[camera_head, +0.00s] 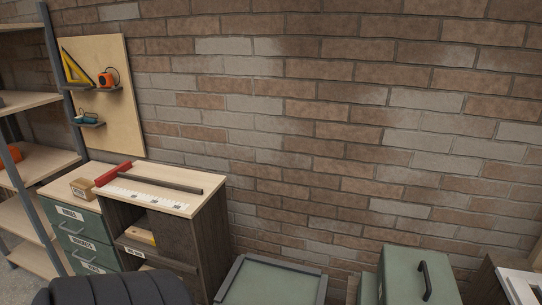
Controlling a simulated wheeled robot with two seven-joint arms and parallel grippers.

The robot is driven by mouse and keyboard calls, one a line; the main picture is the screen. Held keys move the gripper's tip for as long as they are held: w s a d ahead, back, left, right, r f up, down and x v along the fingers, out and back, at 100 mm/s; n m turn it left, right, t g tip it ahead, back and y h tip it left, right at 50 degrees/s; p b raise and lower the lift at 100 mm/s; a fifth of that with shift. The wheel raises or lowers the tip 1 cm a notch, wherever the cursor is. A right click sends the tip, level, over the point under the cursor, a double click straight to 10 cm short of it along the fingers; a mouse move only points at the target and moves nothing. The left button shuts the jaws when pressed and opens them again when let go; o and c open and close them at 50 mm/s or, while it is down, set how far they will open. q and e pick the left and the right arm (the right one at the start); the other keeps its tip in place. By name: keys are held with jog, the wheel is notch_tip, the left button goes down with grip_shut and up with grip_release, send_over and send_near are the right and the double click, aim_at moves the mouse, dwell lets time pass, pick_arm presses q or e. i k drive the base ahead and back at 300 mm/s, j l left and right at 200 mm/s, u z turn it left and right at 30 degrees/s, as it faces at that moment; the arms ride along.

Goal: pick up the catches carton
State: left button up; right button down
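A small brown cardboard carton (83,188) sits on top of the green drawer cabinet (80,238) at the left. Its front carries a short dark label that is too small to read surely; it looks like the catches carton. A red object (113,174) lies just to its right, close to or touching it. Neither of my grippers is in view.
Right of the carton, a wooden-topped cabinet (205,187) holds a dark bar (160,183) and a white marked strip (140,196). Shelves (33,165) stand at far left. A black ribbed shape (120,290) fills the bottom left. A green box (410,275) stands lower right.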

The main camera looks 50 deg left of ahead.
aim_at(81, 187)
jog(key=u, duration=2.95)
jog(key=i+j+z, duration=0.35)
jog(key=z, duration=0.15)
jog(key=i+j+z, duration=0.25)
jog(key=j+z, duration=0.2)
